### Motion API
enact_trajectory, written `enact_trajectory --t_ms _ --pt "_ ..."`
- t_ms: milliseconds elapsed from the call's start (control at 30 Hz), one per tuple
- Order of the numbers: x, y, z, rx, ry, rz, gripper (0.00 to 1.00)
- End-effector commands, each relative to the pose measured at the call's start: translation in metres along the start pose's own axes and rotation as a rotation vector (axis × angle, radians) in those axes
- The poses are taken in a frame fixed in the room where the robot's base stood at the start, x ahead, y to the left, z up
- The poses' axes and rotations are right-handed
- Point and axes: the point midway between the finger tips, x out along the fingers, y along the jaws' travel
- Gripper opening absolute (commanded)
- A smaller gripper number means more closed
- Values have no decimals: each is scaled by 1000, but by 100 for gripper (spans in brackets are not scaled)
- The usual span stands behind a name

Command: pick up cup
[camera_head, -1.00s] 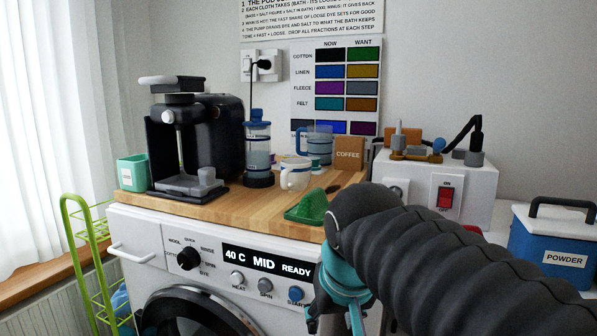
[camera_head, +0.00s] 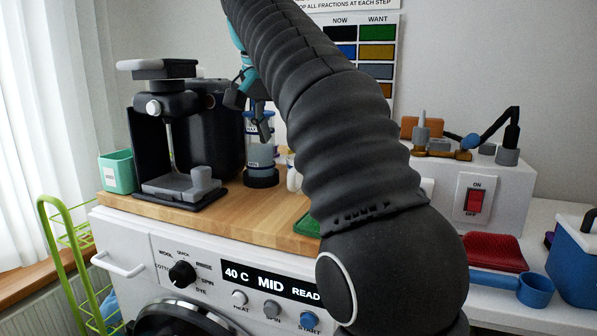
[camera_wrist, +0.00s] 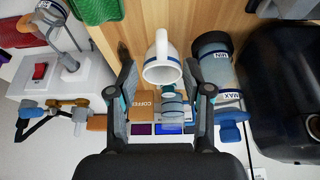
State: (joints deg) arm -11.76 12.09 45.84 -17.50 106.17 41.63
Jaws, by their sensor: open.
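The cup is white with a blue band and a handle. In the wrist view the cup (camera_wrist: 162,72) stands on the wooden counter between my gripper's fingers, its handle toward the top of the picture. In the head view my arm hides nearly all of it; only a pale sliver (camera_head: 292,180) shows at the arm's edge. My gripper (camera_head: 252,108) is open and empty above the counter, in front of the plunger bottle in that view. In the wrist view the fingers of my gripper (camera_wrist: 160,72) lie on either side of the cup; I cannot tell whether they touch it.
A clear plunger bottle (camera_head: 260,155) stands close to the cup. The black coffee machine (camera_head: 210,130) stands left of it. A coffee box (camera_wrist: 145,104) and a green object (camera_wrist: 96,10) are also near. The counter's front left (camera_head: 240,215) is bare.

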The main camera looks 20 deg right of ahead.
Motion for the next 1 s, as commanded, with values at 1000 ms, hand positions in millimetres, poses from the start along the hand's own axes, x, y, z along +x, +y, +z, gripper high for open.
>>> enact_trajectory --t_ms 1000 --pt "112 -1 -8 11 -2 5 50"
